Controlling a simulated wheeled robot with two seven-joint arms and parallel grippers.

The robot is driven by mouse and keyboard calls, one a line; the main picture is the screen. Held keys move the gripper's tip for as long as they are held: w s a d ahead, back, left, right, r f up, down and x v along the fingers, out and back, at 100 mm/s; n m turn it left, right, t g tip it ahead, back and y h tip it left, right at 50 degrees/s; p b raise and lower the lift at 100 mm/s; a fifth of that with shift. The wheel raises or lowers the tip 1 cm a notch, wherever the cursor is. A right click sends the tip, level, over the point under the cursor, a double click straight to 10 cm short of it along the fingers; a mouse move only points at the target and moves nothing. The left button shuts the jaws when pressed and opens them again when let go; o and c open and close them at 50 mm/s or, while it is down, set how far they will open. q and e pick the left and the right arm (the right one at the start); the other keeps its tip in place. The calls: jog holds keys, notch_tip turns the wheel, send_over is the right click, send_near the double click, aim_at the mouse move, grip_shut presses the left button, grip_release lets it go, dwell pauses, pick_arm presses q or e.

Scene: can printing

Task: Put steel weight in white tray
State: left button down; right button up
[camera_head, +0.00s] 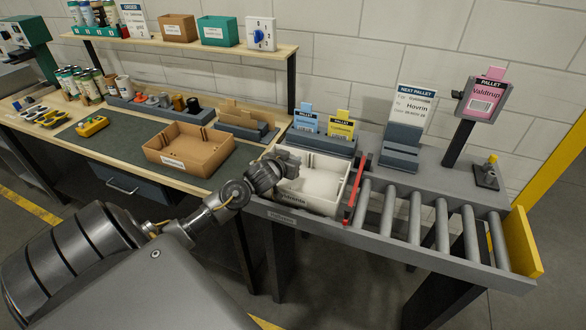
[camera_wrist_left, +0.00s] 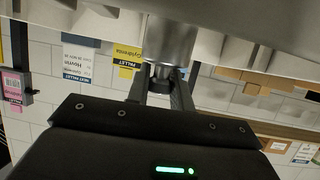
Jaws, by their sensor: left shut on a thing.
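The white tray (camera_head: 320,183) sits at the left end of the roller conveyor, and part of it also shows along the top of the left wrist view (camera_wrist_left: 235,50). My left gripper (camera_head: 286,162) is over the tray's left part in the head view. In the left wrist view my left gripper (camera_wrist_left: 161,84) is shut on the narrow knob of the steel weight (camera_wrist_left: 170,38), a shiny grey cylinder. The weight is at the tray, but I cannot tell whether its base touches the tray floor. In the head view the gripper hides it. My right gripper is not in view.
A red bar (camera_head: 354,187) stands at the tray's right side, before the empty rollers (camera_head: 413,218). A brown cardboard tray (camera_head: 187,148) is on the bench to the left. Blue and yellow pallet cards (camera_head: 341,125) stand in a grey holder behind the white tray.

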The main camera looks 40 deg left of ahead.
pick_arm(q)
jog(key=shift+w, duration=0.1)
jog(key=shift+w+d+f, duration=0.15)
jog(key=shift+w+f, duration=0.05)
jog(key=shift+f, duration=0.05)
notch_tip(320, 180, down, 3)
jog(key=shift+f, duration=0.1)
jog(key=c, duration=1.2)
grip_release()
jog(key=shift+f, duration=0.1)
jog(key=shift+c, duration=0.2)
